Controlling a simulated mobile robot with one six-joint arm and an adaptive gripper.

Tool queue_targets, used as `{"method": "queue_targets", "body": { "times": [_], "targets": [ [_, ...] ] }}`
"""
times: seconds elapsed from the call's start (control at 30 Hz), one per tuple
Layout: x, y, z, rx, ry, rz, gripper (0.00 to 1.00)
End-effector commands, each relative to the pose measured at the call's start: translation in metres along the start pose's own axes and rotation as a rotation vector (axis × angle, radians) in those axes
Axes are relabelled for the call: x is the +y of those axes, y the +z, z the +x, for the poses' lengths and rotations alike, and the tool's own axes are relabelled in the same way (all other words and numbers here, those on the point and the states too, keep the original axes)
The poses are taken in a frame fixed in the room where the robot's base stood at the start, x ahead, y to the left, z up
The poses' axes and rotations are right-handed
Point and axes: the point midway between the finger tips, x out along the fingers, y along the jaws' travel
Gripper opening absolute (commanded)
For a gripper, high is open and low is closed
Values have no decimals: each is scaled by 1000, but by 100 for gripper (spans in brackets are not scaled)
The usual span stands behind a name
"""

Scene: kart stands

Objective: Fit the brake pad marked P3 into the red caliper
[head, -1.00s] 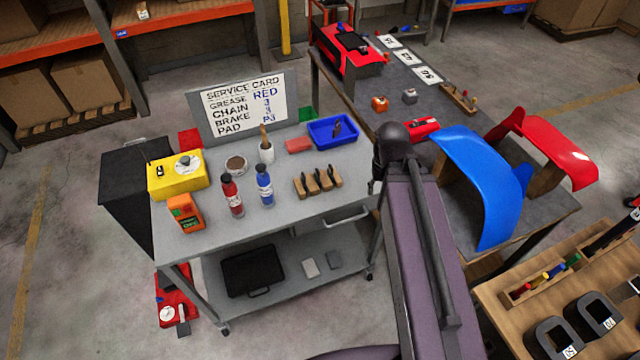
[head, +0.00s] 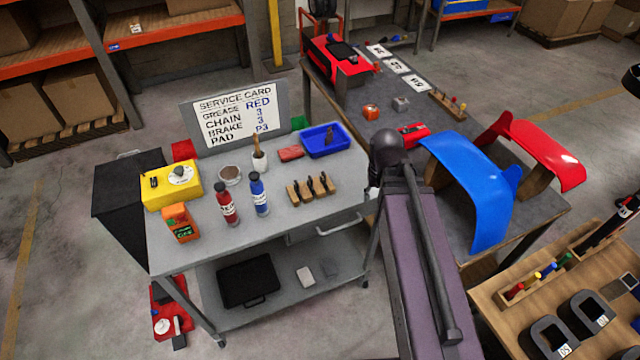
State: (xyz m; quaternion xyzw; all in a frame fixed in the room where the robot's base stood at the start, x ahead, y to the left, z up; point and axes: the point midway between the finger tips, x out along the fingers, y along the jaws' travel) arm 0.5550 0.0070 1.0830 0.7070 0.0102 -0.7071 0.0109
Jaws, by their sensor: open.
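A wooden rack (head: 311,190) on the grey cart holds several dark upright pieces, possibly brake pads; no P3 mark is legible on them. A small red part (head: 412,134), possibly the red caliper, lies on the dark bench behind my arm. I cannot make out its slot or whether anything is in it. The service card (head: 236,108) reads brake pad P3. My gripper is not in view; my purple arm link and dark joint cross the middle of the picture.
The cart (head: 290,222) also carries a yellow box (head: 171,186), red and blue bottles, an orange container and a blue tray (head: 325,141) with a dark item inside. Blue (head: 468,185) and red curved panels stand on the bench. A wooden table (head: 490,300) is at lower right.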

Motion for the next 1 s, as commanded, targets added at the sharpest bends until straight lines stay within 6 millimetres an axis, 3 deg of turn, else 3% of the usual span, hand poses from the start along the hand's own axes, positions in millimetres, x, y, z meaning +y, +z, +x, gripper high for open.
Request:
{"method": "queue_targets", "body": {
  "times": [0.27,0.4,0.6,0.8,1.0],
  "targets": [
    [-28,-91,6,1,0,-124,53],
    [-63,-141,10,1,-1,-211,53],
    [-108,-194,13,1,-1,-313,53],
    [-130,-214,14,1,-1,-360,53],
    [-132,-214,14,1,-1,-365,53]
  ]
}}
